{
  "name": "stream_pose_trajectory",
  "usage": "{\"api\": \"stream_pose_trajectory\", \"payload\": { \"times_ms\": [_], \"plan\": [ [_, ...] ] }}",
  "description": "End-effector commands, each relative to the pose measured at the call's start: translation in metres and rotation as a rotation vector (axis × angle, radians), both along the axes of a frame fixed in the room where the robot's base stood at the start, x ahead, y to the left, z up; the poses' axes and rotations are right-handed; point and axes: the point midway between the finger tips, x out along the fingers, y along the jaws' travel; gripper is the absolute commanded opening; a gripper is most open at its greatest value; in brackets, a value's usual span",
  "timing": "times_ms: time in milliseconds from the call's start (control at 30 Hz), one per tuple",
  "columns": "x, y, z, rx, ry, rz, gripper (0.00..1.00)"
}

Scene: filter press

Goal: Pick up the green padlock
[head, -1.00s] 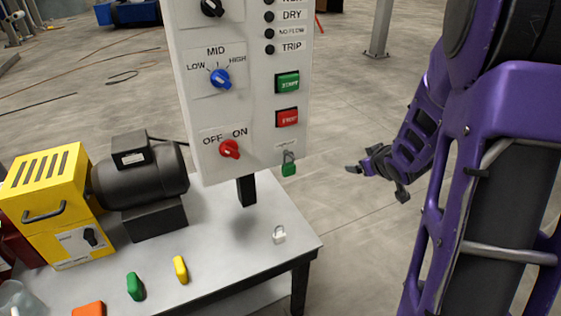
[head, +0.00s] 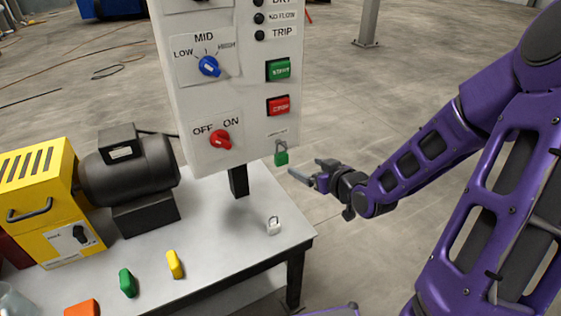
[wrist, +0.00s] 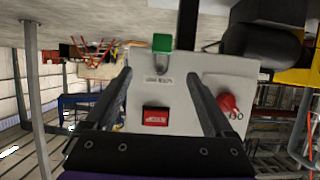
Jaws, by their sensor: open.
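The green padlock (head: 281,157) hangs by its shackle from the lower right corner of the white control panel (head: 240,90), below the red button. In the wrist view the picture is upside down, and the green padlock (wrist: 162,43) shows just beyond and between the fingers, near the panel's edge. My gripper (head: 306,169) is open and empty, to the right of the padlock in the head view and apart from it. In the wrist view my gripper's two fingers (wrist: 158,85) point toward the panel, with the red button (wrist: 156,117) between them.
A silver padlock (head: 273,226) stands on the grey table (head: 215,225) below the panel. Red (head: 219,140) and blue (head: 209,66) knobs stick out from the panel. A black motor (head: 130,168) and yellow box (head: 45,200) stand at the left. The floor right of the table is clear.

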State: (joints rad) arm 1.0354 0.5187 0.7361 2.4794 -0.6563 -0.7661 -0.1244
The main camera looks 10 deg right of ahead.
Motion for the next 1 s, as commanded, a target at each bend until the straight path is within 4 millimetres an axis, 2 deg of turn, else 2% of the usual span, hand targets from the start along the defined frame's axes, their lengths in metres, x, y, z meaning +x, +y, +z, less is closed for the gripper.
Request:
{"api": "stream_pose_trajectory", "payload": {
  "times_ms": [100,300,567,767,900,1000],
  "plan": [
    [0.024,0.010,-0.013,0.003,0.000,0.004,0.88],
    [0.059,0.020,-0.027,0.003,0.000,0.002,0.88],
    [0.076,0.026,-0.035,0.000,0.001,0.001,0.88],
    [0.096,0.036,-0.054,0.003,0.002,0.002,0.88],
    [0.111,0.040,-0.059,0.001,0.001,0.001,0.88],
    [0.115,0.042,-0.060,0.000,0.002,0.000,0.88]
  ]
}}
